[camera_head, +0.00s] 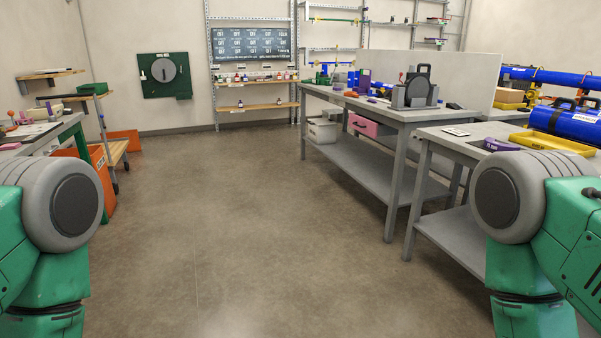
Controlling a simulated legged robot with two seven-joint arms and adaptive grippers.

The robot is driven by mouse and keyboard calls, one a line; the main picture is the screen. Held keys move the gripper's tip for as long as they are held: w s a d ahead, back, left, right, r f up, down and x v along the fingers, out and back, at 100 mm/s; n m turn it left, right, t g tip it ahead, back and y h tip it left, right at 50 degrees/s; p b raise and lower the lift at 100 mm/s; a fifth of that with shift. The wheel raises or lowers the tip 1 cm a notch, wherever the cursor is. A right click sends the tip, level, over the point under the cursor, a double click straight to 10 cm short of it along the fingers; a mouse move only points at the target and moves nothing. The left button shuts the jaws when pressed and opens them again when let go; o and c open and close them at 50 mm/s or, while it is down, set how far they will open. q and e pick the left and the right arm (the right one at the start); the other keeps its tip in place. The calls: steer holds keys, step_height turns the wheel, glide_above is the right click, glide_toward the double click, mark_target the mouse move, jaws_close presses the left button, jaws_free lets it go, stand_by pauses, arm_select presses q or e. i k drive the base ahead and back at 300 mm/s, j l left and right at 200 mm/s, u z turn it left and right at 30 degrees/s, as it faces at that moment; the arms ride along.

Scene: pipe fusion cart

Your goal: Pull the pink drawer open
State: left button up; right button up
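A pink drawer (368,126) hangs under the top of the grey workbench (400,114) on the right side of the room. Its front has a dark handle and faces the open floor. I cannot tell from here whether it is pulled out at all. It is well ahead of me, apart from both arms. My green and grey arm links show at the lower left and lower right edges. Neither gripper is in the picture.
A grey bench (445,140) with a yellow tray (550,143) stands nearer on the right. A pale bin (322,130) sits on the lower shelf left of the drawer. An orange bin (97,180) stands at left. The middle floor is clear.

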mark_target(366, 125)
steer(key=i, duration=4.25)
steer(key=i+j+z, duration=0.2)
steer(key=i, duration=0.3)
steer(key=i+z, duration=0.25)
steer(key=i, duration=0.2)
steer(key=i+j+z, duration=0.2)
steer(key=i, duration=0.3)
steer(key=i+j+z, duration=0.25)
steer(key=i+j, duration=0.15)
